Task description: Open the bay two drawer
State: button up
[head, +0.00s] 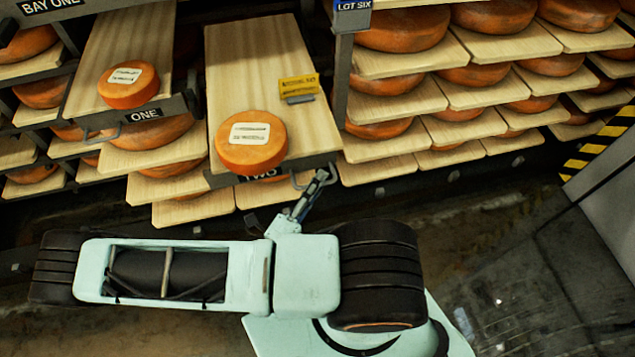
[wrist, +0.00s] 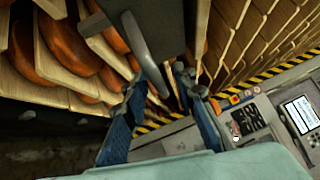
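The drawer labelled TWO (head: 225,95) is a pale wooden board with a dark front edge. It reaches out past the dark rack post. An orange cheese wheel (head: 251,158) with a white label sits near its front and partly covers the TWO plate. A grey bar handle (head: 302,181) sits at its front right; it also shows large in the wrist view (wrist: 146,48). My gripper (head: 318,180) is at this handle. In the wrist view, its two blue fingers (wrist: 162,86) are apart, with the handle's lower end between them. I cannot tell whether they touch it.
Drawer ONE (head: 132,45) stands out at the left with its own cheese wheel (head: 128,86). A yellow tag (head: 298,84) is on drawer TWO's right side. Shelves of cheese under LOT SIX (head: 352,5) fill the right. A striped-edged grey cabinet (head: 610,205) stands far right. Dark floor lies in front.

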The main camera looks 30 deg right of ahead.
jog(key=shift+a, duration=0.1)
jog(key=v, duration=1.2)
jog(key=shift+s, duration=0.1)
